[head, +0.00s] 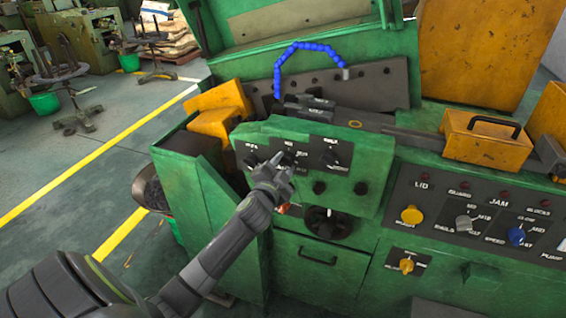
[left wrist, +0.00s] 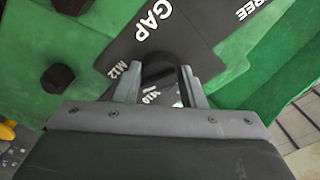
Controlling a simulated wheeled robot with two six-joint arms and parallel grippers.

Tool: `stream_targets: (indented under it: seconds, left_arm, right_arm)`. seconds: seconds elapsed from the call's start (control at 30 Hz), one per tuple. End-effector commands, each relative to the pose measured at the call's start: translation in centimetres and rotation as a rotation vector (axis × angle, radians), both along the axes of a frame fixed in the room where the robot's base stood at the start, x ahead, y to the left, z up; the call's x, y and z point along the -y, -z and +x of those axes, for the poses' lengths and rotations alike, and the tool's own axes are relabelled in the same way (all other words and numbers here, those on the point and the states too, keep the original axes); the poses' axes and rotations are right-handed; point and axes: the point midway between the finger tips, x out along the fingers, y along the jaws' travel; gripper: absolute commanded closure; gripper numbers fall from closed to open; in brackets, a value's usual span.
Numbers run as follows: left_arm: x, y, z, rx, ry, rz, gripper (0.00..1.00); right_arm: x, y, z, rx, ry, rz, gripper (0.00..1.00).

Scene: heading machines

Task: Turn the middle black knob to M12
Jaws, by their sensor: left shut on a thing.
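The middle black knob (head: 289,158) is on the dark label plate of the green control box in the head view. In the left wrist view the knob (left wrist: 158,66) sits below the word GAP, with M12 printed to its left and M10 below it. My left gripper (head: 277,162) is at this knob. In the left wrist view its two fingers (left wrist: 160,88) stand on either side of the knob and are shut on it. Which mark the knob points to I cannot tell. My right gripper is in neither view.
Two plain black knobs (head: 319,188) (head: 360,188) stick out below. A black handwheel (head: 328,224) is lower down. A blue hose (head: 300,46) arches behind the box.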

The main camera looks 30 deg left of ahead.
Motion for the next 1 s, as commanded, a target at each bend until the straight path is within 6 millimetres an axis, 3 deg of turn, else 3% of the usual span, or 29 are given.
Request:
stream_targets:
  seconds: [0.4,0.93,0.97,1.0]
  left_arm:
    - [0.00,-0.09,0.00,-0.043,0.001,0.180,0.86]
    - [0.00,-0.02,-0.01,-0.048,0.001,0.203,0.86]
    - [0.00,-0.01,-0.01,-0.048,0.001,0.203,0.62]
    - [0.00,-0.01,-0.01,-0.048,0.001,0.203,0.57]
  right_arm:
    - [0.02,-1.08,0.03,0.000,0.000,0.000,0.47]
    - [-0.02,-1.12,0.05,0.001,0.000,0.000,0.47]
    - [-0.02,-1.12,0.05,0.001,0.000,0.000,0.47]
    - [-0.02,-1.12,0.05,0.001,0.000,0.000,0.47]
